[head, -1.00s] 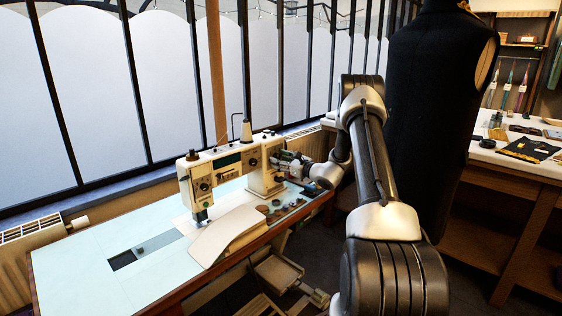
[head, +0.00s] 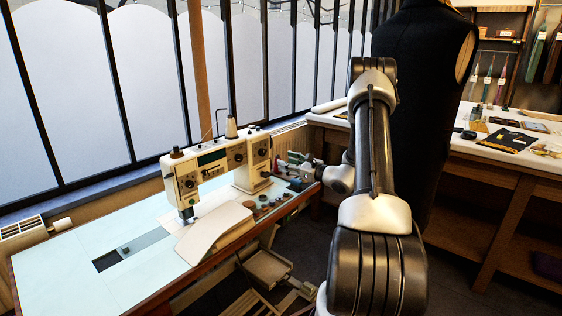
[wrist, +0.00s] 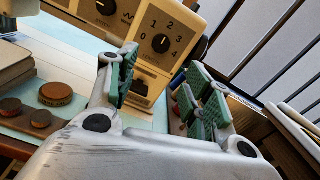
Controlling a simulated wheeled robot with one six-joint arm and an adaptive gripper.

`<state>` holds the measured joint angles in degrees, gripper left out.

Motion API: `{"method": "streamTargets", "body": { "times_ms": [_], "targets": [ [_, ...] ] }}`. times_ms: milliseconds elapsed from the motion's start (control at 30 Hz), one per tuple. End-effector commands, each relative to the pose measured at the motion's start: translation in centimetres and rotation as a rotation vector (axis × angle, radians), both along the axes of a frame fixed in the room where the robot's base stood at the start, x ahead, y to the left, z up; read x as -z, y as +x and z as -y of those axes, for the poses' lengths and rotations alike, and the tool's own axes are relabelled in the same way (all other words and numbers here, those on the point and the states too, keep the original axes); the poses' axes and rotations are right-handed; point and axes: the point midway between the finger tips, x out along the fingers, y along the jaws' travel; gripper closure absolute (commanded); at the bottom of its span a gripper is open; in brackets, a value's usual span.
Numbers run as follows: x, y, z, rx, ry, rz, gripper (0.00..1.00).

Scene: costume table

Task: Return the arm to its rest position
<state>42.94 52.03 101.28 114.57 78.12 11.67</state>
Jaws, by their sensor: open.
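My gripper (head: 296,164) is at the right end of the sewing machine (head: 212,160), above the sewing table (head: 62,262). In the wrist view the gripper (wrist: 160,88) has its two green-padded fingers spread apart, with nothing between them. The machine's dial panel (wrist: 160,40) stands just beyond the fingers. My arm reaches up from the bottom right of the head view and bends down toward the machine. I cannot tell whether a finger touches the machine.
Several small round pieces (wrist: 56,93) lie on a wooden tray beside the machine. A dark dress form (head: 425,90) stands close behind my arm. A worktable (head: 500,170) with small items is at right.

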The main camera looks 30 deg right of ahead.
Motion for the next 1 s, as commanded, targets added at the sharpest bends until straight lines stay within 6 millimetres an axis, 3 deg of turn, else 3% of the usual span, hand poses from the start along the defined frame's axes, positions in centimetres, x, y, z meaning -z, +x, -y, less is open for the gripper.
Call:
{"method": "streamTargets", "body": {
  "times_ms": [567,667,767,867,1000],
  "targets": [
    [0.0,-0.3,0.1,0.000,-0.004,0.000,0.49],
    [1.1,-0.8,-0.4,-0.029,-0.048,-0.029,0.49],
    [3.3,-2.9,-2.3,-0.113,-0.092,-0.091,0.49],
    [5.8,-6.4,-4.9,-0.234,-0.147,-0.168,0.49],
    [5.8,-12.9,-8.9,-0.478,-0.309,-0.252,0.49]
  ]
}}
